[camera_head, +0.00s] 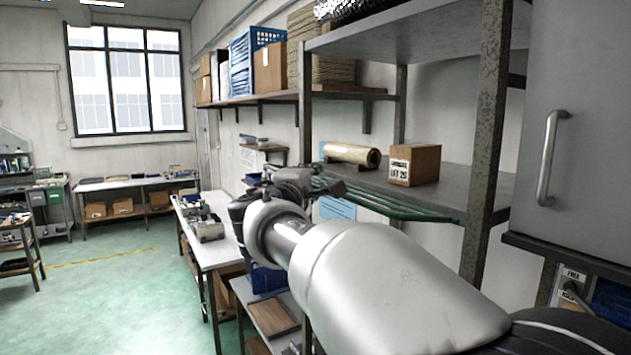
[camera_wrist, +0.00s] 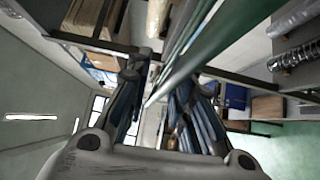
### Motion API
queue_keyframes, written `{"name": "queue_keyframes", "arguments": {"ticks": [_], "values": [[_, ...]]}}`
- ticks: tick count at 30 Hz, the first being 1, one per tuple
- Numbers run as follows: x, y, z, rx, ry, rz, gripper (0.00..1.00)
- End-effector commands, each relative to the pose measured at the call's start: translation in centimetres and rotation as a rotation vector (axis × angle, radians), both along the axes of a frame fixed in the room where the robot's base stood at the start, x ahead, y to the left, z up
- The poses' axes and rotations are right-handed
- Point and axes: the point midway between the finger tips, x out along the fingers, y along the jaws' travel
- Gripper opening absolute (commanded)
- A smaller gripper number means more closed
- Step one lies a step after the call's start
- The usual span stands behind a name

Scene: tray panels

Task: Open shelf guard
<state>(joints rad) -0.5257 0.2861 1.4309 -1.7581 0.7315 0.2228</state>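The shelf guard (camera_head: 385,205) is a set of green rails along the front edge of the middle metal shelf. It sits at about the shelf board's level. In the wrist view, the green rails (camera_wrist: 205,38) run from the top down toward the space between my fingers. My gripper (camera_wrist: 167,85) has its two dark fingers apart. In the head view, my gripper (camera_head: 318,181) is at the guard's far left end, partly hidden by my wrist. I cannot tell whether a finger touches a rail.
On the shelf (camera_head: 455,185) are a cardboard box (camera_head: 414,165) and a tan roll (camera_head: 351,155). A shelf post (camera_head: 485,130) and a grey cabinet (camera_head: 580,110) stand at the right. A workbench (camera_head: 212,245) is below left. The green floor at left is open.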

Motion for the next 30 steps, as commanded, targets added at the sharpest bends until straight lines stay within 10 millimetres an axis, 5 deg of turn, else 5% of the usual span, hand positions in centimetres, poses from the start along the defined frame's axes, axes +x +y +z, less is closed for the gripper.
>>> {"name": "queue_keyframes", "arguments": {"ticks": [14,30], "values": [[-0.4,0.1,0.1,0.0,-0.001,0.0,0.3],[-10.1,2.1,-0.1,0.0,-0.001,0.004,0.3]]}}
